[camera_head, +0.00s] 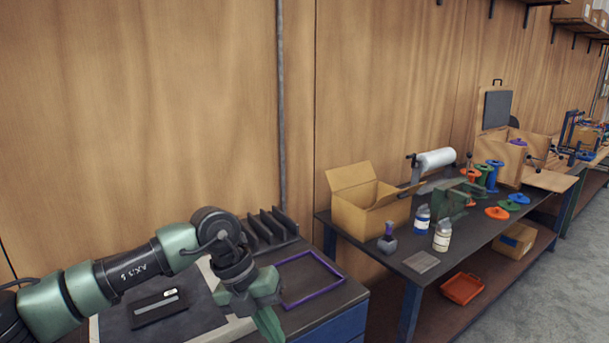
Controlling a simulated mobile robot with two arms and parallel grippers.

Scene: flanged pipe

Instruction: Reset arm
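My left arm comes in from the left over the near workbench. My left gripper (268,322) points down near the bench's front edge, with its green body and part of a finger in view. Its fingertips run out of the bottom of the picture, so I cannot see whether it is open or what is between the fingers. My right arm and gripper are not in view. Flanged pipe pieces in orange (470,183), green (484,178) and blue (495,176) stand on the far dark table.
The near bench holds a purple frame (341,275), a black slotted rack (270,228) and a dark flat device (157,306). The far table (395,247) carries an open cardboard box (366,208), bottles (442,235) and a roll (436,159). An orange tray (462,288) lies on its lower shelf. Grey floor is free at right.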

